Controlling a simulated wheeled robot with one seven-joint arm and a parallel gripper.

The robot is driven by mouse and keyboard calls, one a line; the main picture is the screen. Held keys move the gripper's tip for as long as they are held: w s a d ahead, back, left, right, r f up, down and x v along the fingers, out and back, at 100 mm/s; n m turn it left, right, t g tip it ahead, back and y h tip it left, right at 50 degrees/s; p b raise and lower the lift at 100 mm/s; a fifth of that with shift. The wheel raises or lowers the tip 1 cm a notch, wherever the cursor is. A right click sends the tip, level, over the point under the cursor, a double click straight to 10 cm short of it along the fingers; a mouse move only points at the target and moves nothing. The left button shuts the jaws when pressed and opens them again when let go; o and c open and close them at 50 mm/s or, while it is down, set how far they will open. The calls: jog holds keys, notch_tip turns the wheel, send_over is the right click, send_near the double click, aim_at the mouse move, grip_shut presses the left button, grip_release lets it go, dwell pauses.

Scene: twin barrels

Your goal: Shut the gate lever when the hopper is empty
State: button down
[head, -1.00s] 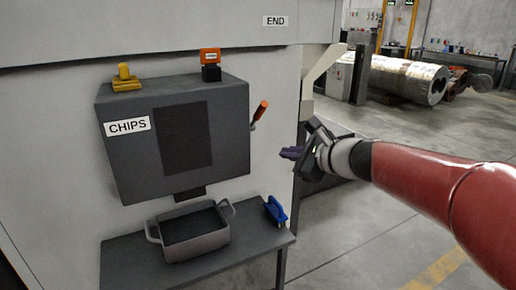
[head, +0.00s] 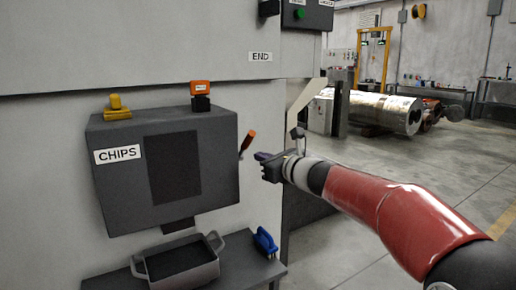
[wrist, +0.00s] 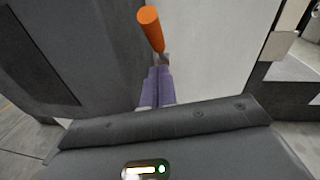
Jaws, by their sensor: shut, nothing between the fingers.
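The hopper is a dark grey box (head: 110,190) labelled CHIPS on the pale machine wall in the head view. Its front has a dark panel (head: 173,167); I cannot tell whether anything is inside. The gate lever (head: 248,140), with an orange handle, sticks out at the box's right side and tilts up and right. My gripper (head: 259,156) is shut and empty, just right of and slightly below the handle. In the wrist view the purple fingers (wrist: 155,88) are together, and the orange handle (wrist: 150,28) stands just beyond their tips. Contact is unclear.
A grey two-handled bin (head: 205,275) stands on a dark bench below the hopper's spout (head: 178,227). A blue clamp-like object (head: 265,241) sits beside it. A yellow fitting (head: 117,110) and an orange-black device (head: 200,95) top the box. Open floor lies right.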

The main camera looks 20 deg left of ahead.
jog(key=shift+w+a+r+p, duration=0.15)
jog(key=shift+w+a+r, duration=0.05)
jog(key=shift+a+r, duration=0.3)
jog(key=shift+w+a+r+p, duration=0.2)
jog(key=shift+a+r, duration=0.2)
jog(key=shift+r, duration=0.2)
jog(key=shift+r, duration=0.1)
jog(key=p, duration=0.3)
jog(key=r+p, duration=0.1)
jog(key=p, duration=0.1)
jog(key=r+g+h+p, duration=0.1)
jog(key=p, duration=0.2)
jog(key=shift+w+a+r+p, duration=0.15)
jog(key=shift+w+a+p, duration=0.15)
jog(key=shift+w+a, duration=0.1)
jog(key=w+a+r+p, duration=0.2)
jog(key=p, duration=0.2)
jog(key=shift+a+r+p, duration=0.15)
jog(key=shift+a+p, duration=0.05)
jog(key=shift+p, duration=0.1)
jog(key=shift+r, duration=0.15)
jog(key=shift+a+r, duration=0.1)
jog(key=shift+r, duration=0.1)
